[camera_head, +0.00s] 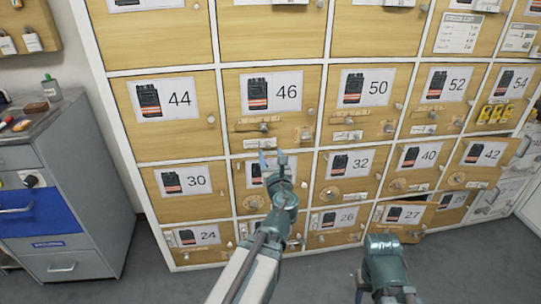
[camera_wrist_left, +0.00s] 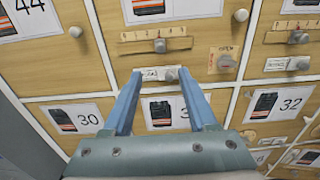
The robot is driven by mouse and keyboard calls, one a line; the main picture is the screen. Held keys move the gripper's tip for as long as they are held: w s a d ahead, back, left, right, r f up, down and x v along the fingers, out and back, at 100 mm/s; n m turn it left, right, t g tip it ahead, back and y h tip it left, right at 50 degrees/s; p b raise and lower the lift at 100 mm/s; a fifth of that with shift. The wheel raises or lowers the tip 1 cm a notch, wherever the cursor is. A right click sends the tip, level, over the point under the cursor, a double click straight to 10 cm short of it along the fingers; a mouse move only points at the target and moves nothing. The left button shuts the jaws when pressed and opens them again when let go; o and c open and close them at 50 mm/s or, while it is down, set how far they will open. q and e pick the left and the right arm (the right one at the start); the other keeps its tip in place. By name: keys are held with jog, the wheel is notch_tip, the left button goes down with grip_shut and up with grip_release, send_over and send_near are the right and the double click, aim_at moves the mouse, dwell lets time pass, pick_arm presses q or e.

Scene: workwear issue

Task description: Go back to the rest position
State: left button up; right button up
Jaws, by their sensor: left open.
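My left gripper (camera_head: 272,160) is raised in front of the locker wall, below the door numbered 46 (camera_head: 272,92). In the left wrist view its two blue fingers (camera_wrist_left: 161,78) stand apart with nothing between them. Between and beyond the fingertips are a small label and a round knob (camera_wrist_left: 171,73) at the lower edge of door 46. I cannot tell whether the fingertips touch the locker front. My gripper hides part of the door below, between 30 and 32. A teal part of my right arm shows low at the right; its fingers do not show.
Wooden locker doors fill the front. Door 27 (camera_head: 404,215) and door 42 (camera_head: 483,153) appear ajar and stick out. A grey cabinet (camera_head: 96,165) with a blue drawer (camera_head: 40,212) stands at the left. Grey floor (camera_head: 160,275) is clear between cabinet and arm.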

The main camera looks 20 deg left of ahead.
pick_arm(q)
jog(key=s+d+r+n+g+h+p, duration=0.1)
jog(key=s+d+n+g+h+p, duration=0.3)
jog(key=s+d+n+g+p, duration=0.3)
jog(key=s+d+r+n+g+h+p, duration=0.1)
jog(key=s+d+n+g+h+p, duration=0.3)
jog(key=s+d+n+g+p, duration=0.4)
jog(key=s+d+n+p, duration=0.6)
jog(key=d+n+p, duration=0.3)
jog(key=d+n, duration=0.1)
jog(key=shift+d+r+h, duration=0.25)
jog(key=shift+d+h, duration=0.15)
dwell(1.5)
